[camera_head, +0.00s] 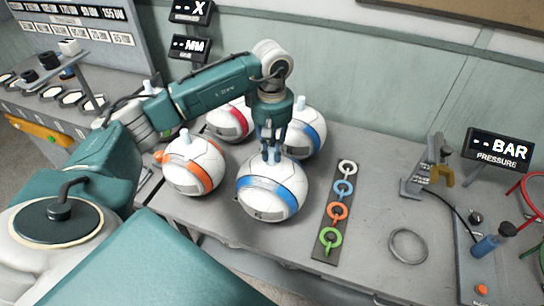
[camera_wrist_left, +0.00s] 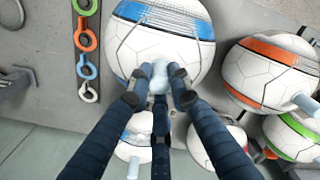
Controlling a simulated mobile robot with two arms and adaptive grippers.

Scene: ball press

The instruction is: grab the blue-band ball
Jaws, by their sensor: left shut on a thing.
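A white ball with a blue band (camera_head: 272,203) sits at the front of the grey table. It fills the top of the left wrist view (camera_wrist_left: 165,45). A pale blue knob (camera_wrist_left: 159,72) stands up from its top. My left gripper (camera_head: 271,152) is directly above this ball, pointing down, with its fingers shut around the knob. The fingertips (camera_wrist_left: 158,82) touch the knob from several sides in the left wrist view. A second blue-band ball (camera_head: 312,133) is just behind and to the right. My right gripper is not in view.
An orange-band ball (camera_head: 190,176) is close on the left, and a red-band ball (camera_head: 230,121) behind. A strip of coloured rings (camera_head: 335,212) lies to the right, then a metal ring (camera_head: 408,245) and the pressure display (camera_head: 497,148). Table between strip and ring is clear.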

